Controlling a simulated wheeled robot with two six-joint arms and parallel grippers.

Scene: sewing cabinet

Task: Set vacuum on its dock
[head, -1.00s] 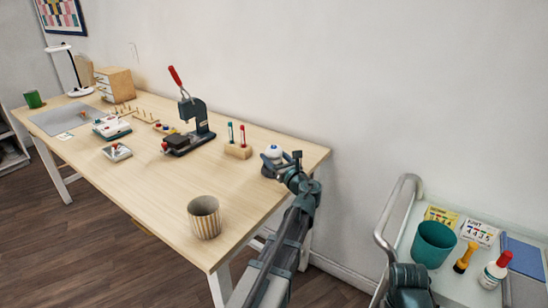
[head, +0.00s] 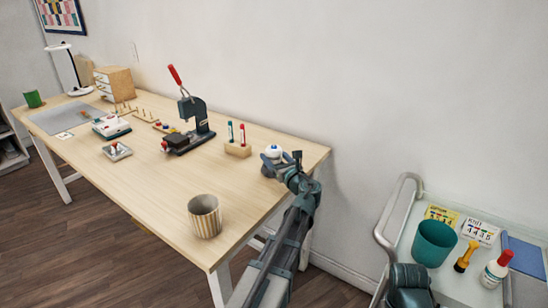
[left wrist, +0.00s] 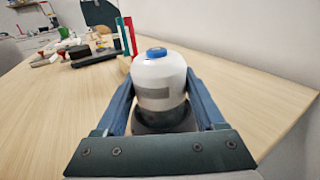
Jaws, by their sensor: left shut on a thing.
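The vacuum, a small white rounded body with a blue button on top (left wrist: 155,80), stands upright between the fingers of my left gripper (left wrist: 163,105). The same vacuum (head: 273,151) shows in the head view near the right end of the table, with my left gripper (head: 282,164) around it. The gripper is shut on it. A dark grey round part (left wrist: 160,118) shows under the white body; I cannot tell whether it is the vacuum's lower part or the dock.
On the wooden table (head: 165,195), a block with a red and a teal tool (head: 238,150) stands left of the vacuum, then a press with a red handle (head: 195,125). A striped cup (head: 204,217) stands near the front edge. A cart (head: 455,285) stands at right.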

